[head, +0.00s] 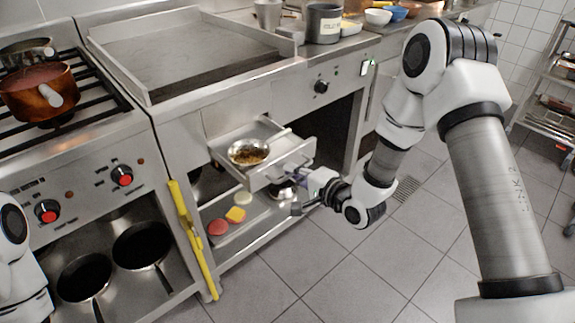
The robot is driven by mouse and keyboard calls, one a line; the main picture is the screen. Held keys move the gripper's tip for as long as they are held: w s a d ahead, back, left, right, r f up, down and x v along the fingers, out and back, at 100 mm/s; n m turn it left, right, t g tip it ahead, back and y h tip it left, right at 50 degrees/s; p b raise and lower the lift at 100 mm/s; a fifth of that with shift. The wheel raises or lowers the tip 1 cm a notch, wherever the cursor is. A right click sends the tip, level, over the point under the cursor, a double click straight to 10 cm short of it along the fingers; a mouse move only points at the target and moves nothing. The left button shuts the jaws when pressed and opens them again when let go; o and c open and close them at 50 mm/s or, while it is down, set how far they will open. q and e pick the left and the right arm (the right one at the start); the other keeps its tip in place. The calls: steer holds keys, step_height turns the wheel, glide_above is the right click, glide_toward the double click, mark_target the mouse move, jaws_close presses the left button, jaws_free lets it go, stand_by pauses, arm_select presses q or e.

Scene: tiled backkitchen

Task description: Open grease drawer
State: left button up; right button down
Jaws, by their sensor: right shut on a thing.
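The grease drawer (238,141) is a metal drawer under the flat griddle (190,60), and it stands pulled out from the unit's front. A small round pan (248,152) with brown contents is in it. My right gripper (300,184) is at the drawer's front, shut on what looks like its handle; the fingers are small and partly hidden by the wrist. Only a part of my left arm shows at the left edge, and its gripper is out of view.
Below the drawer, a shelf holds a tray with red, yellow and pale items (236,214). A yellow bar (190,235) stands upright at the unit's left corner. A stove with a copper pot (38,92) is at left. Tiled floor (330,265) is free in front.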

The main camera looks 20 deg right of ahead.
steer(key=shift+s, duration=0.1)
steer(key=c, duration=1.3)
jaws_free()
steer(key=shift+o, duration=0.2)
steer(key=v, duration=1.2)
steer(key=shift+a+f, duration=0.1)
steer(key=shift+f, duration=0.05)
